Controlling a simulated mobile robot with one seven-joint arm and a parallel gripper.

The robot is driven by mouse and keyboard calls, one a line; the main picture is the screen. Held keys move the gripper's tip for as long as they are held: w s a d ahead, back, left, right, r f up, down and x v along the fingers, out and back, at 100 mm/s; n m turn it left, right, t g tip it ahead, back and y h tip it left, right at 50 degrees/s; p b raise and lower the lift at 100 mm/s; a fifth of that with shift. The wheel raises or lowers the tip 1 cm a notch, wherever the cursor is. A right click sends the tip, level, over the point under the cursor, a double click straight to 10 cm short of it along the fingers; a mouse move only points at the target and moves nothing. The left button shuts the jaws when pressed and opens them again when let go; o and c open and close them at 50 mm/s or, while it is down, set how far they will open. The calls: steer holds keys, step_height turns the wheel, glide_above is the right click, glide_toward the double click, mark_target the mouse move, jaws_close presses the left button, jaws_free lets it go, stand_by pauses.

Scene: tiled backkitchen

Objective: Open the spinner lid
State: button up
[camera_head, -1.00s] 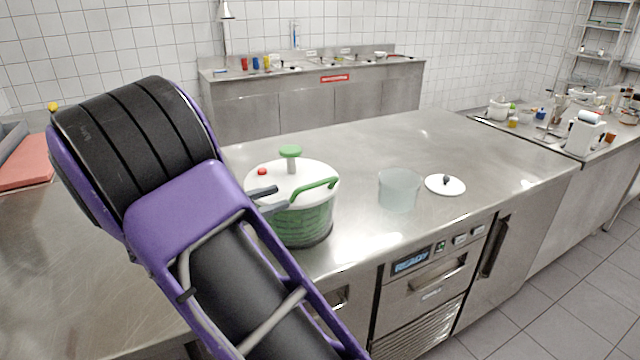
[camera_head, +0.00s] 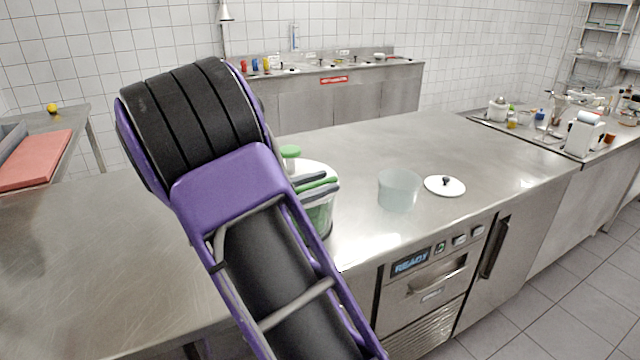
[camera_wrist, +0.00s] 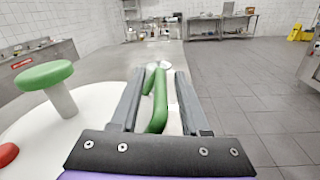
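The salad spinner (camera_head: 319,217) stands on the steel counter, partly hidden behind my arm in the head view. Its white lid (camera_wrist: 75,125) is on, with a green knob (camera_wrist: 46,76) on a pale post and a red button (camera_wrist: 7,154) at the left in the wrist view. A green handle (camera_wrist: 158,103) reaches out along the lid's side. My gripper (camera_wrist: 160,76) is open, with one dark finger on each side of this handle. Gaps show between the handle and both fingers. In the head view my gripper (camera_head: 314,182) is at the spinner's upper right.
A clear tub (camera_head: 399,190) and a small white lid (camera_head: 445,186) with a dark knob stand on the steel counter (camera_head: 450,145) right of the spinner. A red board (camera_head: 35,160) lies on a side table at the left. The counter's back right is clear.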

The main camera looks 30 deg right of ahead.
jaws_close()
steer(key=shift+f, duration=0.15)
stand_by(1.1)
